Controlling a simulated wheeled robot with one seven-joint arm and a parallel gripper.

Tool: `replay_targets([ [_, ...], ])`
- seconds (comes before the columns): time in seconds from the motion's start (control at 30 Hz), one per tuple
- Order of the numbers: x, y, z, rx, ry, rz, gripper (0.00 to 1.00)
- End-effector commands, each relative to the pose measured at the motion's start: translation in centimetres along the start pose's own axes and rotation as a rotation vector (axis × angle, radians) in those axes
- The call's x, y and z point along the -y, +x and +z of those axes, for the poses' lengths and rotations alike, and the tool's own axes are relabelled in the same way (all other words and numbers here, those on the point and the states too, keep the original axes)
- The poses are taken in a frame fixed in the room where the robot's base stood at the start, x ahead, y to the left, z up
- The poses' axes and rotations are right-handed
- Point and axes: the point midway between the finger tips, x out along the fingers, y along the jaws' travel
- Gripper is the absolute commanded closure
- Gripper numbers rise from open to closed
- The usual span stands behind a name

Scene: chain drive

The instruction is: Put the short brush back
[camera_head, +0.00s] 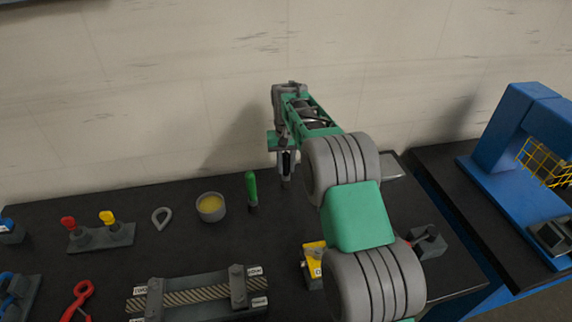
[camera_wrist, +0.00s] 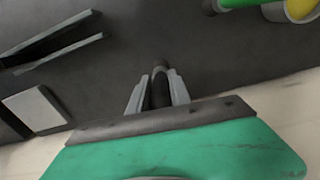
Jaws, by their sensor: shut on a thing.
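My gripper (camera_head: 287,166) is shut on a dark, narrow piece, which I take to be the short brush (camera_wrist: 160,92). It is held above the back of the black bench. In the wrist view the fingers clasp it from both sides, and its dark round end points away from my palm. Its upper part is hidden by the gripper. In the head view only a small dark tip shows below the fingers. A green-handled tool (camera_head: 252,188) with a dark lower end stands upright to the left of my gripper.
A grey pot with yellow contents (camera_head: 211,207) stands left of the green-handled tool. A grey rack (camera_head: 100,238) holds red- and yellow-topped tools. A clamped rope or chain fixture (camera_head: 195,296) lies at the front. A blue press frame (camera_head: 520,150) stands right. The wall is close behind.

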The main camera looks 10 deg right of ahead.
Motion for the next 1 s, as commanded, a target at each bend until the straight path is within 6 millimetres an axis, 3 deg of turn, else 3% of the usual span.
replay_targets([
  [0.13, 0.0, 0.3, 0.0, 0.001, 0.000, 0.000, 1.00],
  [0.17, 0.0, 0.3, 0.0, 0.001, 0.000, 0.000, 0.74],
  [0.4, 0.0, 0.3, 0.0, 0.001, 0.000, 0.000, 0.55],
  [0.77, 0.0, -0.7, -0.1, -0.002, 0.000, 0.000, 0.54],
  [1.0, 0.0, -6.3, -0.1, -0.004, 0.000, 0.000, 0.54],
])
